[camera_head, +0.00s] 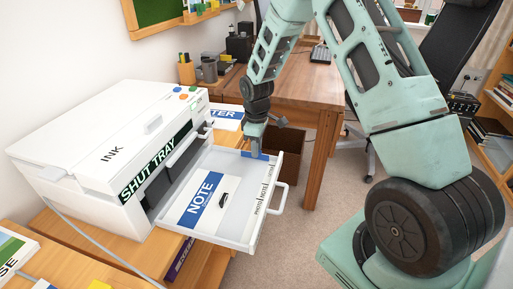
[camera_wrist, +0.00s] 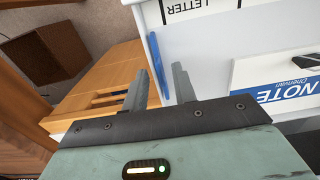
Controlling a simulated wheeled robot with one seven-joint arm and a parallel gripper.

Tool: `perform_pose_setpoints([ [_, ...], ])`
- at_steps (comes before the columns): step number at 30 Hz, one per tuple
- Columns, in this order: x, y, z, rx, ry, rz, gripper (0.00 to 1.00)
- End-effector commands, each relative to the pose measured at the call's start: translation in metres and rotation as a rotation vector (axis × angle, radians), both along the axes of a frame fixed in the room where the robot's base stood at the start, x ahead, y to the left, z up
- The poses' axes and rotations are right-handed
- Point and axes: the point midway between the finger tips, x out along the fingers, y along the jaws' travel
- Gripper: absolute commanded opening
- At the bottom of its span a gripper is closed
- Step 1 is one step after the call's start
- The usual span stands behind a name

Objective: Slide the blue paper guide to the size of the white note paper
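The printer's paper tray (camera_head: 236,232) is pulled out. White note paper with a blue NOTE band (camera_head: 203,198) lies in it and also shows at the right of the wrist view (camera_wrist: 285,78). The blue paper guide (camera_head: 262,156) is at the tray's far side, apart from the paper; the wrist view shows it as a blue strip (camera_wrist: 156,58). My gripper (camera_head: 255,148) points down at the guide. In the wrist view its two fingers (camera_wrist: 161,72) are apart, with the blue strip showing between them; I cannot tell whether they touch it. Part of the guide is hidden by the gripper.
The white printer (camera_head: 90,130) with a SHUT TRAY label stands left of the tray. Size marks run along the tray's front edge, beside its handle (camera_head: 278,198). A wooden desk (camera_head: 300,85) and brown bin (camera_head: 287,150) stand beyond.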

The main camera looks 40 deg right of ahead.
Motion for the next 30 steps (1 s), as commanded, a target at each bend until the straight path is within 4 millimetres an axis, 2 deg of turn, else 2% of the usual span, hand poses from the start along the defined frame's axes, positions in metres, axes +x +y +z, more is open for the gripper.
perform_pose_setpoints([
  [10, 0.0, 0.0, -0.004, 0.0, 0.0, 0.0, 0.27],
  [13, 0.0, 0.0, -0.004, 0.0, 0.0, 0.0, 0.0],
  [20, -0.002, 0.003, -0.003, 0.0, 0.0, 0.001, 0.0],
  [23, -0.011, 0.016, -0.002, 0.0, 0.001, 0.005, 0.0],
  [30, -0.048, 0.062, -0.002, 0.0, 0.001, 0.005, 0.0],
])
